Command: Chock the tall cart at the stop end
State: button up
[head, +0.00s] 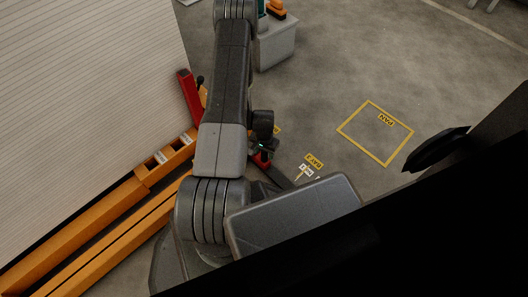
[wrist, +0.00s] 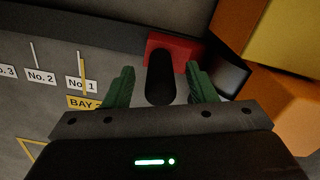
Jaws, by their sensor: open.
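In the wrist view, my gripper (wrist: 160,85) has its two green fingers apart, one on each side of a dark rounded upright handle or post (wrist: 160,80). I cannot tell whether either finger touches it. Behind it is a red block (wrist: 187,46), which may be a chock; a small red part (head: 261,160) shows beside my gripper (head: 265,150) in the head view. My arm hides much of that area. A red upright piece (head: 188,92) stands at the far end of the orange rails. I cannot make out the tall cart in either view.
Orange rails (head: 100,212) run along the ribbed wall at left. An orange part (wrist: 270,95) is close at right in the wrist view. Floor labels (wrist: 80,85) lie at left. A yellow floor square (head: 375,133) and a grey box (head: 275,45) are beyond. Open floor lies at right.

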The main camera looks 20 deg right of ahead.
notch_tip(320, 180, up, 14)
jog(key=p, duration=0.5)
jog(key=shift+f, duration=0.25)
notch_tip(320, 180, down, 14)
jog(key=b, duration=0.5)
jog(key=shift+r, duration=0.5)
